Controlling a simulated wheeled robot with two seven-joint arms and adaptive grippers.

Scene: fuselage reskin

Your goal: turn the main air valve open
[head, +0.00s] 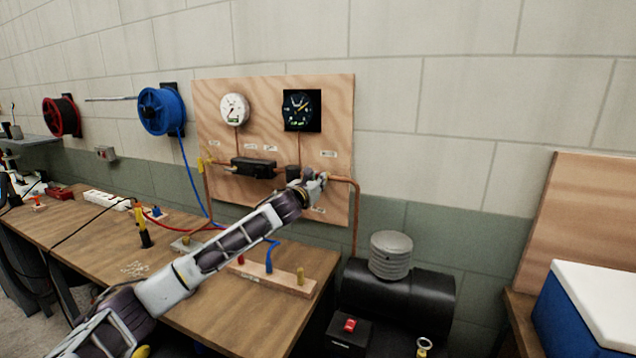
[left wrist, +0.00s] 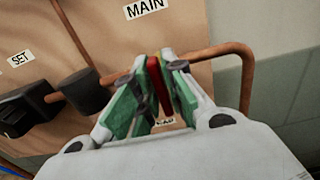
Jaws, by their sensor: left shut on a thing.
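The main air valve shows its red lever (left wrist: 158,84) in the left wrist view, under the "MAIN" label (left wrist: 146,8) on the wooden panel. It sits on a copper pipe (left wrist: 222,48) that bends down at the right. My left gripper (left wrist: 155,76) has its green-padded fingers shut on the red lever, one on each side. In the head view my left gripper (head: 318,182) reaches the pipe at the panel's lower right and hides the valve. How far the lever is turned I cannot tell. My right gripper is not in view.
The panel (head: 215,95) carries a white gauge (head: 234,109), a dark gauge (head: 301,110) and a black pipe fitting (head: 254,167). A black tank (head: 405,300) stands below at the right. The workbench (head: 250,325) under my left arm holds a fitting block (head: 275,277) and hoses.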

